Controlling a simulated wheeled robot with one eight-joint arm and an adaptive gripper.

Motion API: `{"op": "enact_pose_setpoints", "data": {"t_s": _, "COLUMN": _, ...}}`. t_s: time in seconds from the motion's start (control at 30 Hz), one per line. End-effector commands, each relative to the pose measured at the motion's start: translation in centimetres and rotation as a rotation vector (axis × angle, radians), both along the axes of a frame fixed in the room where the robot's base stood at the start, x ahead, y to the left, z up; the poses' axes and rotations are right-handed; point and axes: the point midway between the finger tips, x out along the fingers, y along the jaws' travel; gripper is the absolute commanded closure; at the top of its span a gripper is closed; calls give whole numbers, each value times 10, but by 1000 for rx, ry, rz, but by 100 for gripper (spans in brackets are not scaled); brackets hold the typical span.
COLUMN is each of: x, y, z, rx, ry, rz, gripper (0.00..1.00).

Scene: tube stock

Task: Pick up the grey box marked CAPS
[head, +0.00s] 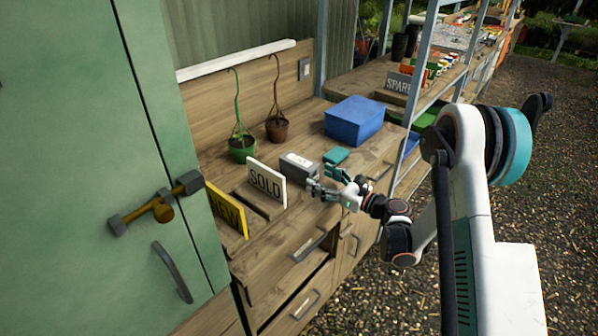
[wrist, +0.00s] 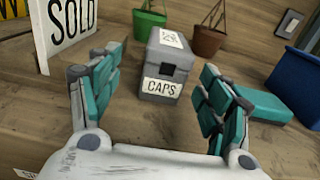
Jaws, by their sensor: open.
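The grey box (wrist: 165,65) stands upright on the wooden counter in the wrist view, with a white CAPS label on its front and another label on its top. It also shows in the head view (head: 300,167), partly beside my fingers. My gripper (wrist: 155,95) is open. Its two teal-padded fingers are on the left and right of the picture, with the box between and slightly beyond them. I see gaps between the box and both fingers. In the head view my gripper (head: 328,178) is at the box's right front.
A white SOLD sign (head: 266,184) and a yellow sign (head: 227,211) stand left of the box. Green (head: 242,148) and brown (head: 277,129) hanging pots are behind. A blue box (head: 354,121) is at the back right. Wooden counter (wrist: 50,120) shows in front.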

Motion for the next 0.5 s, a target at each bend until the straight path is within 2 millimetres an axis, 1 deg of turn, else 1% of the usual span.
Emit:
{"op": "enact_pose_setpoints", "data": {"t_s": 0.03, "x": 6, "y": 10, "z": -2, "rx": 1, "ry": 1, "rz": 2, "gripper": 28}}
{"op": "enact_pose_setpoints", "data": {"t_s": 0.2, "x": 22, "y": 30, "z": -1, "rx": 2, "ry": 1, "rz": 1, "gripper": 28}}
{"op": "enact_pose_setpoints", "data": {"t_s": 0.43, "x": 32, "y": 41, "z": 0, "rx": 2, "ry": 1, "rz": -1, "gripper": 28}}
{"op": "enact_pose_setpoints", "data": {"t_s": 0.5, "x": 38, "y": 47, "z": 1, "rx": 2, "ry": 1, "rz": 0, "gripper": 28}}
